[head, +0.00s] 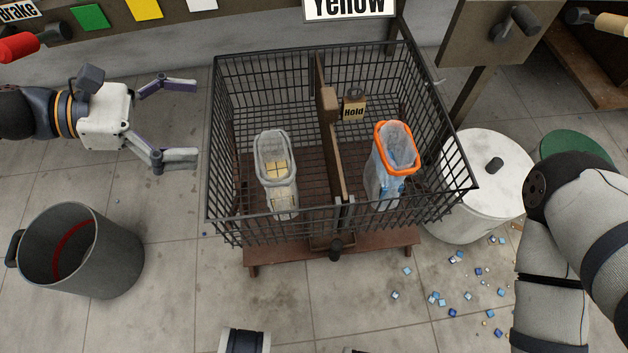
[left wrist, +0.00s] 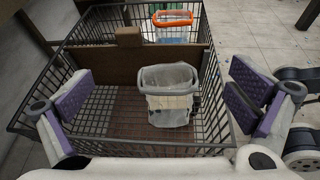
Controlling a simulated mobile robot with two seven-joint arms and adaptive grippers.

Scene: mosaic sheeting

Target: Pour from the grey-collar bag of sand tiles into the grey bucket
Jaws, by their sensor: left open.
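The grey-collar bag (head: 273,170) stands in the left half of a wire cage, clear plastic with sand-coloured tiles inside. It also shows in the left wrist view (left wrist: 168,95), between and beyond my open fingers. My left gripper (head: 197,120) is open and empty, left of the cage and apart from the bag. The same gripper frames the left wrist view (left wrist: 165,110). The grey bucket (head: 115,262) stands on the floor at the lower left, with a red band visible inside. My right gripper is not visible; only part of my right arm shows.
An orange-collar bag (head: 394,150) with blue tiles stands in the right half. A white lidded drum (head: 490,190) is at right. Loose blue tiles (head: 437,298) lie on the floor.

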